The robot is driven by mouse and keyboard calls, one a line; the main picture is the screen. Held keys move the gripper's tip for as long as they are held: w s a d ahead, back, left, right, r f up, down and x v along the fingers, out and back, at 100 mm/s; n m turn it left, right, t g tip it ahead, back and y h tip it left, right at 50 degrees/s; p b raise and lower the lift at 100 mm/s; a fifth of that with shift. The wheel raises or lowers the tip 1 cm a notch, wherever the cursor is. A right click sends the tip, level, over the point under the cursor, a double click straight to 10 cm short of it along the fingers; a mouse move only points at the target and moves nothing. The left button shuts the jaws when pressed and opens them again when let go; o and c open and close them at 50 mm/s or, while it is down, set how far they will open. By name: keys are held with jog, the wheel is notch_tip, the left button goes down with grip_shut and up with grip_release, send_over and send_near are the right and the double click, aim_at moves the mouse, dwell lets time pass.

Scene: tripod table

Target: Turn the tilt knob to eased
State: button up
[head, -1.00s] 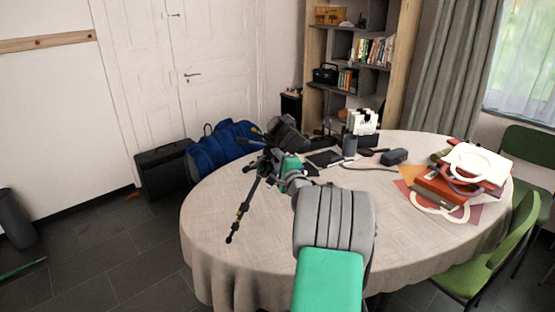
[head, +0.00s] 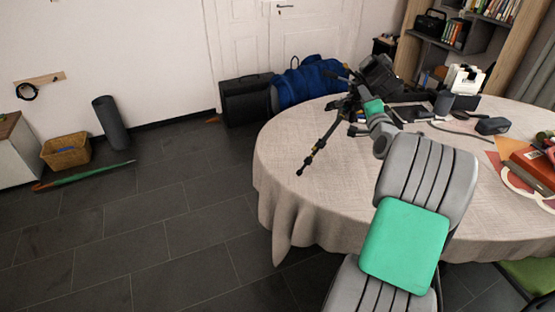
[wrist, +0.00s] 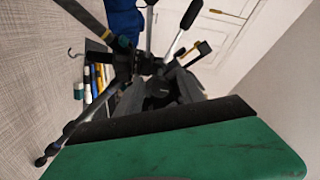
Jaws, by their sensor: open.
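The black tripod (head: 322,142) stands on the round table with a dark camera (head: 380,74) on top. My gripper (head: 374,107), with green casing, is right beside the tripod's head, on its near side. In the wrist view the tripod head (wrist: 165,88) is close ahead, with handles and levers around it, one of them silver-grey (wrist: 180,28) and one orange-tipped (wrist: 203,49). I cannot tell which part is the tilt knob or read its setting. My gripper's green and black edge fills the bottom of the wrist view. It is open; its fingertips are not clear, and no contact can be made out.
The table (head: 300,215) has a pale cloth. A blue bag (head: 310,80) and black case (head: 246,100) are behind. The floor at left is mostly clear.

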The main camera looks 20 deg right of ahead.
jog(key=n, duration=0.3)
jog(key=shift+n, duration=0.4)
jog(key=n, duration=0.3)
jog(key=n+p, duration=0.3)
jog(key=n, duration=0.3)
jog(key=shift+r+n, duration=0.15)
jog(key=shift+n, duration=0.25)
jog(key=b+v, duration=0.2)
jog(key=v, duration=0.6)
jog(key=w+a+f+n+g+y+p, duration=0.1)
jog(key=w+a+n+g+y+p, duration=0.15)
jog(key=a, duration=0.65)
jog(key=w+a+n+g+y+p, duration=0.1)
jog(key=a+g+y, duration=0.15)
jog(key=a, duration=0.75)
jog(key=s+a+g+y+p, duration=0.1)
jog(key=s+a+g, duration=0.1)
jog(key=s+a, duration=0.2)
jog(key=s+a+f+n+g+y+p, duration=0.1)
jog(key=s+a, duration=0.4)
jog(key=a, duration=0.5)
jog(key=shift+s+a+g+p, duration=0.25)
jog(key=shift+a+g+p, duration=0.1)
jog(key=shift+g+p, duration=0.45)
